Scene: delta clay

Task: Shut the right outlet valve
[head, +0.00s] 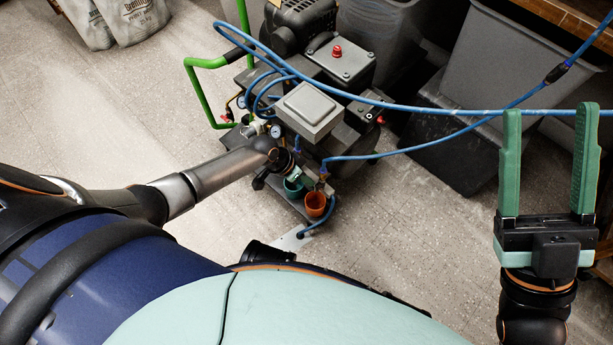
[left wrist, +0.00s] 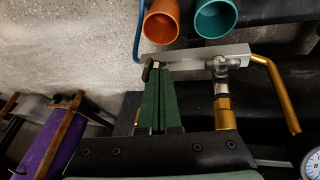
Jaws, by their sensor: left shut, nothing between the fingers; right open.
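In the left wrist view a pale metal bar (left wrist: 185,56) carries outlet fittings. A small dark fitting (left wrist: 150,72) sits at the bar's left end. My left gripper (left wrist: 161,72) is shut and empty, its green fingertips at or beside that dark fitting; contact cannot be told. The lever of that fitting is not clearly visible. In the head view my left gripper (head: 297,180) is mostly hidden at the compressor. My right gripper (head: 549,112) is open and empty, far right.
An orange cup (head: 315,205) and a teal cup (head: 293,187) stand by the compressor (head: 342,60). A blue hose (head: 430,110) crosses toward the right. A green handle (head: 198,92) rises at the left. Grey bins (head: 500,60) stand behind.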

